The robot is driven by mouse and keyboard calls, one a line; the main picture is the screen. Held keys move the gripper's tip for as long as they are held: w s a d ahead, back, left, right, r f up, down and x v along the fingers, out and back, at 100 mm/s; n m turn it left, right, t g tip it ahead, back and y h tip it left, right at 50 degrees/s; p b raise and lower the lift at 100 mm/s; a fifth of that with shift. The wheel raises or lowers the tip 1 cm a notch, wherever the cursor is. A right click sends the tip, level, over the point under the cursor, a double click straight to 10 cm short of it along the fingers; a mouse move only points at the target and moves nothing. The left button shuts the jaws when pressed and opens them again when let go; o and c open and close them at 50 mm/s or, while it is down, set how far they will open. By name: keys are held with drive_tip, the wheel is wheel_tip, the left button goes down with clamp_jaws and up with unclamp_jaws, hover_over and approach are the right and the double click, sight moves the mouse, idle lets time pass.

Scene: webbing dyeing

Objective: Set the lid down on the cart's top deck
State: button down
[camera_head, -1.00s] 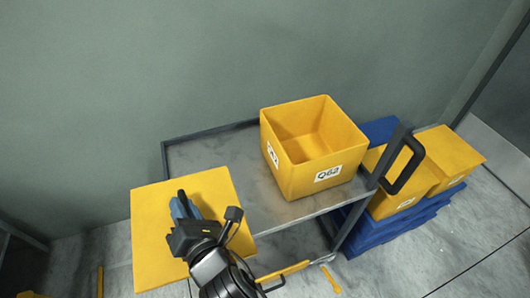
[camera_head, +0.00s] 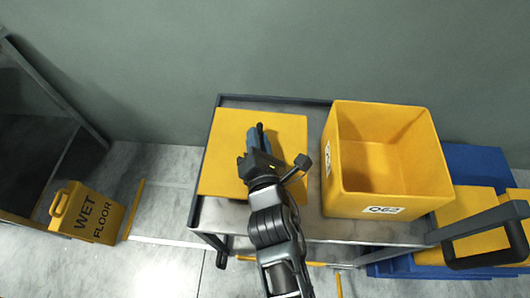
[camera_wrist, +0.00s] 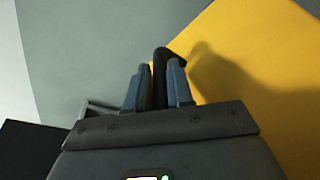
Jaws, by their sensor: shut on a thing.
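The lid (camera_head: 225,150) is a flat yellow square. In the head view it lies over the left part of the cart's top deck (camera_head: 315,222), left of the open bin; I cannot tell whether it touches the deck. My gripper (camera_head: 257,140) is above the lid, with its blue fingers shut on the lid's dark handle. In the wrist view the fingers (camera_wrist: 158,85) close on the black handle (camera_wrist: 160,62), and the yellow lid (camera_wrist: 265,60) fills the right side. The lid hides the deck beneath it.
An open yellow bin (camera_head: 350,195) labelled Q62 stands on the deck to the right, a narrow gap from the lid. The cart's black handle (camera_head: 480,250) is at the right, near yellow bins on blue pallets (camera_head: 470,160). A wet floor sign (camera_head: 90,215) stands left.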

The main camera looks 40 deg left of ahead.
wheel_tip(320, 180, down, 6)
drive_tip(key=b, duration=0.3)
drive_tip(key=shift+f, duration=0.15)
drive_tip(key=c, duration=1)
unclamp_jaws()
drive_tip(key=v, duration=1.2)
drive_tip(key=shift+s+p, duration=0.1)
drive_tip(key=shift+p, duration=0.2)
drive_tip(key=shift+d, duration=0.1)
